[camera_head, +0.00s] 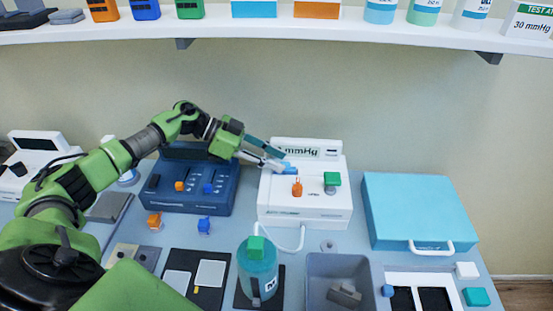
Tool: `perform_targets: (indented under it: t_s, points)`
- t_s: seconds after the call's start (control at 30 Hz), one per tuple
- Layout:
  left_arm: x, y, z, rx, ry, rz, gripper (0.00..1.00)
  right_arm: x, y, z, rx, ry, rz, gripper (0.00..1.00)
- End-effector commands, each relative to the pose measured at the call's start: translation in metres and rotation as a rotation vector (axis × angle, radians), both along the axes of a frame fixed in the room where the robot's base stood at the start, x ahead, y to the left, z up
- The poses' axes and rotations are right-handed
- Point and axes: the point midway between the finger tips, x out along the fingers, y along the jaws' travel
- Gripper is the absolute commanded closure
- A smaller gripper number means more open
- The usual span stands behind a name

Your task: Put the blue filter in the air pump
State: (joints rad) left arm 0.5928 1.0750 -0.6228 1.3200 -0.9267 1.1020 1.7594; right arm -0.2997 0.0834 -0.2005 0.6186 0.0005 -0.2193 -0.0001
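The white unit marked "mmHg" (330,210), which looks like the air pump, stands at the back middle of the table. A small orange part (297,187) and a green-topped part (332,180) are on its top. My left gripper (285,161) reaches over its back left part, fingers pointing right. A light blue piece (289,168) shows at the fingertips. I cannot tell whether it is gripped, seated in the unit or part of a finger. A small darker blue part (204,226) lies on the table beside an orange one (154,221). My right gripper is out of view.
A dark blue unit (165,205) stands left of the white one, a turquoise case (415,205) right. In front are a green-capped bottle (258,275), a grey bin (335,265) and dark pads. A white shelf (350,28) with boxes and bottles runs above.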

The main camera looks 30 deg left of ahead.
Motion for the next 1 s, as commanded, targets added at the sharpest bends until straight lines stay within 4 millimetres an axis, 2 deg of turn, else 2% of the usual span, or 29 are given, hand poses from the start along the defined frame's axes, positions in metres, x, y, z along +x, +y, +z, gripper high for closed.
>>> perform_targets:
  t_s: [0.33, 0.5, 0.7, 1.0]
  points:
    - [-0.026, 0.056, 0.032, 0.004, 0.002, 0.004, 0.71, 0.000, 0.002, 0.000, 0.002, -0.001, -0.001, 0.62]
    - [-0.037, 0.078, 0.046, 0.002, 0.001, 0.002, 0.71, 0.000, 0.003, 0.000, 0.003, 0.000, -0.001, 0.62]
    - [-0.043, 0.089, 0.054, 0.001, 0.000, 0.000, 0.71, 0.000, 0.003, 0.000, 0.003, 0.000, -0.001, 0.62]
    - [-0.043, 0.090, 0.054, 0.000, 0.000, 0.000, 0.71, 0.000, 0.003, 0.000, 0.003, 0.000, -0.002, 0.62]
